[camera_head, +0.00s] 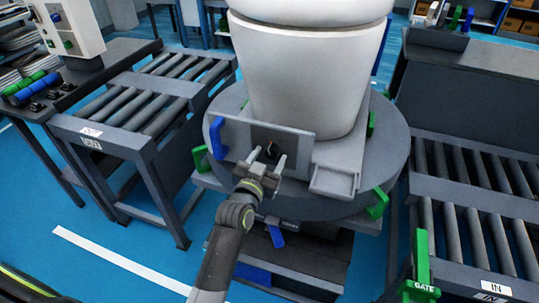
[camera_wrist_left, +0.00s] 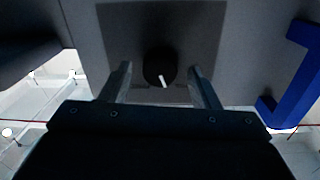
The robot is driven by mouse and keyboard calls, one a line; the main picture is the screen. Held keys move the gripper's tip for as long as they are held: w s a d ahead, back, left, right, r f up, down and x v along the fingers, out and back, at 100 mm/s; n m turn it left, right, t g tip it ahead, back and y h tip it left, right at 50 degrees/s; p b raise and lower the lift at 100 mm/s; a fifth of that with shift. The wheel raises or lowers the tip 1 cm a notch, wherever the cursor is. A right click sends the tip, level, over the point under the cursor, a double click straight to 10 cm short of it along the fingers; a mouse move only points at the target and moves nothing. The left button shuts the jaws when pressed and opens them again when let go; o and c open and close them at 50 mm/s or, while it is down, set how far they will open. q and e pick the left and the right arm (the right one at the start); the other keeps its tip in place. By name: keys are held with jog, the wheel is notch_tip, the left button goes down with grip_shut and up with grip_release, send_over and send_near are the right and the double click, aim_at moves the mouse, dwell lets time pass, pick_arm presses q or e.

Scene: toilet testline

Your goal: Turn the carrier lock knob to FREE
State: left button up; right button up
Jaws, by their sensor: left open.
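The carrier lock knob (camera_wrist_left: 158,66) is a round black knob with a white pointer mark, on a dark square plate (camera_wrist_left: 208,25) in the left wrist view. The mark points down and slightly right in that view. No FREE lettering is readable. In the head view the knob (camera_head: 271,149) is small and dark on the grey front panel (camera_head: 300,142) of the round carrier (camera_head: 392,160). My left gripper (camera_head: 267,161) is in front of the panel, open, with one finger on each side of the knob. I see gaps between fingers and knob in the wrist view. My right gripper is not in view.
A white toilet (camera_head: 305,75) stands on the carrier. A blue bracket (camera_head: 217,138) is left of the panel; green brackets (camera_head: 377,203) sit around the rim. Roller conveyors stand left (camera_head: 130,105) and right (camera_head: 465,215), with a green GATE post (camera_head: 422,260) at lower right.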

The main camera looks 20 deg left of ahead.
pick_arm(q)
jog(key=shift+s, duration=0.1)
jog(key=c, duration=1)
jog(key=shift+r+n+p, duration=0.2)
jog(key=shift+n+p, duration=1.05)
jog(key=shift+n, duration=0.45)
jog(key=shift+f+n, duration=0.2)
jog(key=shift+n, duration=0.4)
jog(key=o, duration=1)
